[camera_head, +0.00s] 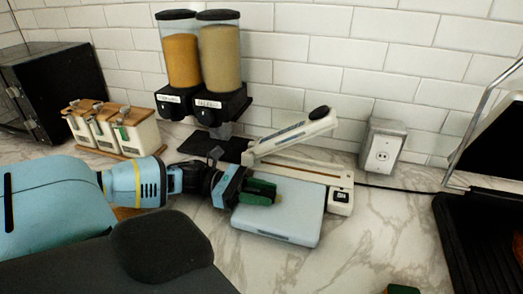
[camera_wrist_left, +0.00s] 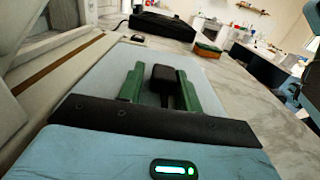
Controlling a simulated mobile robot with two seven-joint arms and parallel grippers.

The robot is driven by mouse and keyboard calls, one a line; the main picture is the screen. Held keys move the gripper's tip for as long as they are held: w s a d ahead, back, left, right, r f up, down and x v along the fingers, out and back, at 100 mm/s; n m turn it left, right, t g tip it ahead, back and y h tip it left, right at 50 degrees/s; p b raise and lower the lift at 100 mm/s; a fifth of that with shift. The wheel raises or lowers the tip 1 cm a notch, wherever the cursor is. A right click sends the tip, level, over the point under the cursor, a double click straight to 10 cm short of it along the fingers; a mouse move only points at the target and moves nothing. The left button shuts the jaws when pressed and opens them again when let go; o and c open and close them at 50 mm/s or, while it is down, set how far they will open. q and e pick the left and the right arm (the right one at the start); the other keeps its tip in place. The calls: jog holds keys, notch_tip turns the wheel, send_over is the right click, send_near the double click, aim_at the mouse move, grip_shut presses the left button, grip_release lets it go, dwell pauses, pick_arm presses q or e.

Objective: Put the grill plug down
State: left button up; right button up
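My left gripper (camera_head: 264,191) reaches in from the left in the head view, its green fingers low over a pale blue flat box (camera_head: 275,225). In the left wrist view the green fingers (camera_wrist_left: 160,84) have a dark plug-shaped piece, seemingly the grill plug (camera_wrist_left: 168,78), between them. The plug nearly fills the gap at the fingertips, and a thin stem runs back toward the palm. Whether it touches the box is unclear. A wall outlet (camera_head: 382,154) is at the back right.
A bag sealer (camera_head: 300,172) with its arm raised stands behind the box. Cereal dispensers (camera_head: 200,60) and a caddy of jars (camera_head: 112,130) stand behind to the left. A black grill (camera_head: 480,235) is at right, with a cable (camera_head: 405,188) running left.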

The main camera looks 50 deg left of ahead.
pick_arm(q)
jog(key=shift+s+d+f, duration=0.1)
jog(key=shift+s+f, duration=0.1)
jog(key=shift+f, duration=0.25)
jog(key=shift+s+d+f, duration=0.1)
jog(key=shift+s+f, duration=0.1)
jog(key=shift+f, duration=0.25)
jog(key=shift+r+p, duration=0.3)
jog(key=shift+r, duration=0.4)
jog(key=v, duration=0.3)
jog(key=p+v, duration=0.1)
jog(key=v, duration=0.7)
jog(key=shift+w+r, duration=0.15)
jog(key=shift+r, duration=0.1)
jog(key=shift+s+a+p, duration=0.25)
jog(key=shift+a+p, duration=0.05)
jog(key=shift+a, duration=0.2)
jog(key=shift+o, duration=0.5)
pick_arm(e)
jog(key=shift+w+d+r, duration=0.1)
jog(key=shift+w+r, duration=0.2)
jog(key=shift+r, duration=0.25)
jog(key=shift+w+r, duration=0.25)
jog(key=shift+r, duration=0.3)
